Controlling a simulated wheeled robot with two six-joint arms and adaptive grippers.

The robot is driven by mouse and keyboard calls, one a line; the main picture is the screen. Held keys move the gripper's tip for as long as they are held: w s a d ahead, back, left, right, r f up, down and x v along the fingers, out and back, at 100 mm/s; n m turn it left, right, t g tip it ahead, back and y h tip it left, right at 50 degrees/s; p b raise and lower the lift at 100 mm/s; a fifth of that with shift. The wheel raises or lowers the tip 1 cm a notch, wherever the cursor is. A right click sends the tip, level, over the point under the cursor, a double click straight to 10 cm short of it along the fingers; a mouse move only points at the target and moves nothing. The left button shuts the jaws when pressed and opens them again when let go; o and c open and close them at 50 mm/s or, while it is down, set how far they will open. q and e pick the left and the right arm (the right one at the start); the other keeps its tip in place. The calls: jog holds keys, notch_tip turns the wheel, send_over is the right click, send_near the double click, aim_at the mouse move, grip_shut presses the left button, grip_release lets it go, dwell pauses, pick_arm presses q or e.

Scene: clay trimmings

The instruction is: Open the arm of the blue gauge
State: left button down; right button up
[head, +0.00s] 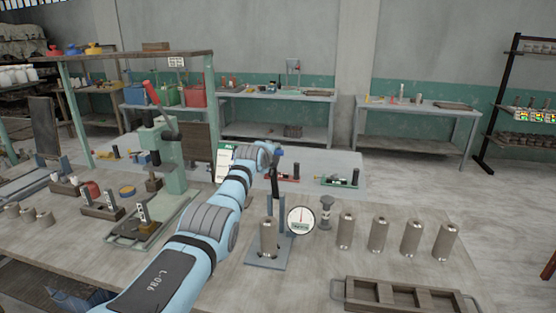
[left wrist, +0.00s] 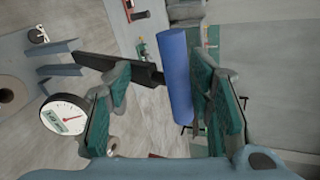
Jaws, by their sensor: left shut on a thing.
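The blue gauge (head: 283,251) stands on the table in front of me, with a blue-grey base and upright and a round white dial (head: 301,220). Its dark arm (head: 275,182) points steeply upward in the head view. A metal cylinder (head: 268,238) stands on the gauge base. My left gripper (head: 268,154) is at the top of the arm. In the left wrist view the blue handle (left wrist: 178,75) on the arm's dark bar (left wrist: 120,67) lies between the fingers, which are shut on it. The dial also shows there (left wrist: 63,114). My right gripper is not in view.
Several metal cylinders (head: 379,234) stand in a row right of the gauge, beside a dark stepped post (head: 326,212). A divided wooden tray (head: 408,296) lies at the front right. A green press (head: 172,160) and small fixtures stand at the left.

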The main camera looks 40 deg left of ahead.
pick_arm(q)
jog(key=shift+f, duration=0.1)
dwell(0.3)
jog(key=c, duration=1.6)
grip_release()
jog(key=shift+c, duration=0.2)
jog(key=shift+f, duration=0.1)
jog(key=shift+c, duration=0.2)
jog(key=shift+s, duration=0.1)
jog(key=v, duration=1.2)
jog(key=shift+w+a, duration=0.1)
jog(key=shift+w, duration=0.1)
